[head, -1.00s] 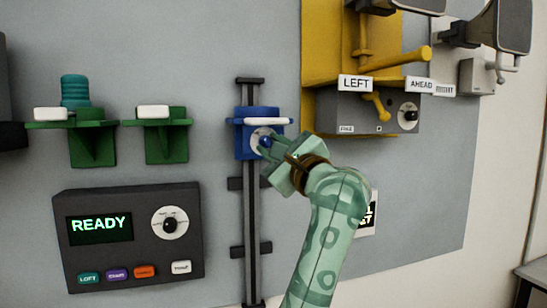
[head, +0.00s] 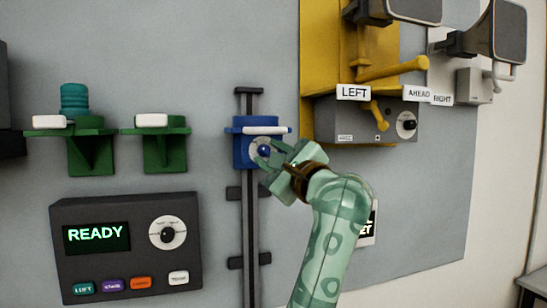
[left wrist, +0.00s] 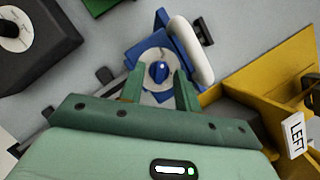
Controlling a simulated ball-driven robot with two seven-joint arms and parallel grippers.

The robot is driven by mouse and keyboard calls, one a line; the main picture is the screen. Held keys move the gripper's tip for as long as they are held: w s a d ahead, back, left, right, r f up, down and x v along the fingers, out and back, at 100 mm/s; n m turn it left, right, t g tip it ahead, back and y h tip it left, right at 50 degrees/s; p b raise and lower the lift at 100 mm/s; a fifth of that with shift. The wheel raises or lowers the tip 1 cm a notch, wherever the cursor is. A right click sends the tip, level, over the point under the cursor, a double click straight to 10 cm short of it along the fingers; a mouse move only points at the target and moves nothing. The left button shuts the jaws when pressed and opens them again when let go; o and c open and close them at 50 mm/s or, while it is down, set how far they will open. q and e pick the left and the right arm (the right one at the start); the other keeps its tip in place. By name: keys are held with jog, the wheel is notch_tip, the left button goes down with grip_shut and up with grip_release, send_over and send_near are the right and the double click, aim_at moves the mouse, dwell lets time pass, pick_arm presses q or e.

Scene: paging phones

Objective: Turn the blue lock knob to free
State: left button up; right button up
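The blue lock knob (head: 264,151) sits on a pale round dial on the front of the blue carriage (head: 242,151), which rides on a dark vertical rail. My left gripper (head: 270,154) comes at it from the lower right. In the left wrist view the knob (left wrist: 158,72) shows in line with the gap between the two green fingers (left wrist: 159,90). The fingers are apart, with space on both sides of the knob and no visible contact. The dial's markings are too small to read. My right gripper is not in view.
A white handset (head: 267,130) lies on top of the carriage. A yellow bracket (head: 320,60) with a LEFT label (head: 353,92) and a grey box (head: 355,120) are close to the right. Green shelves (head: 165,150) and a READY panel (head: 125,207) are to the left.

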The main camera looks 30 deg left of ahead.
pick_arm(q)
jog(key=b+v, duration=0.1)
jog(key=v, duration=1.5)
jog(key=shift+d, duration=0.15)
jog(key=shift+f, duration=0.1)
